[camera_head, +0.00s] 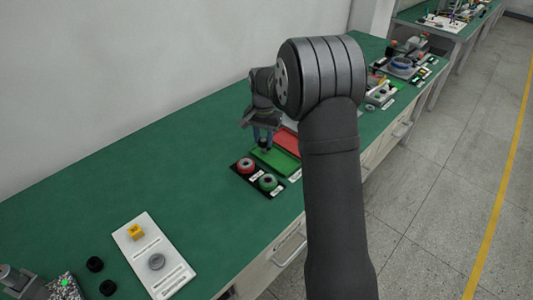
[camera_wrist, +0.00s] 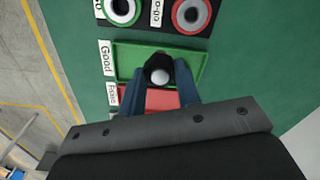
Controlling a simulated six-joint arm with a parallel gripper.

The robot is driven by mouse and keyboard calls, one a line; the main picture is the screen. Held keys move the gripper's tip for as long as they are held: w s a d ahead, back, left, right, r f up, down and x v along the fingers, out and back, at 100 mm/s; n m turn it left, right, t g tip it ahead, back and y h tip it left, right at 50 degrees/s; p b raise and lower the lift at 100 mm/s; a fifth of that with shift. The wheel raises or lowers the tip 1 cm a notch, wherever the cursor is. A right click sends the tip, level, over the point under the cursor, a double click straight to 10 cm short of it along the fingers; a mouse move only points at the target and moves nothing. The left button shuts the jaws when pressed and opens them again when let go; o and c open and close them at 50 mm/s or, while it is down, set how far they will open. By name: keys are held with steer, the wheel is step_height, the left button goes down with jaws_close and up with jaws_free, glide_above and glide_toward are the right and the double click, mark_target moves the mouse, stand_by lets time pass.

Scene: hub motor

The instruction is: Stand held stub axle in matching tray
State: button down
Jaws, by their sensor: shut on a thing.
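My gripper (camera_head: 265,134) is over the green tray (camera_head: 283,163) and pointing down. In the wrist view its two blue fingers (camera_wrist: 159,82) are shut on the stub axle (camera_wrist: 158,74), a dark round part with a pale end facing the camera. The axle looks about upright, over the near side of the green tray (camera_wrist: 124,50), which is labelled "Good". I cannot tell whether its lower end touches the tray floor. The red tray (camera_wrist: 160,97) lies beside the green one, partly hidden by the fingers; it also shows in the head view (camera_head: 287,141).
A black board holds a red ring (camera_head: 246,166) and a green ring (camera_head: 268,182) next to the green tray. A white board (camera_head: 152,256) with a yellow block (camera_head: 135,231) and a grey ring (camera_head: 156,262) lies nearer.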

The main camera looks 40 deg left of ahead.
steer(key=w+d+r+m, duration=0.1)
steer(key=w+d+m, duration=0.1)
steer(key=w+d, duration=0.4)
steer(key=w+d+r+m, duration=0.2)
steer(key=w+d, duration=0.2)
steer(key=d, duration=0.5)
glide_toward(284, 164)
steer(key=shift+f, duration=1.95)
steer(key=shift+f, duration=0.1)
steer(key=c, duration=1.1)
jaws_free()
steer(key=shift+o, duration=0.2)
step_height(284, 164, up, 12)
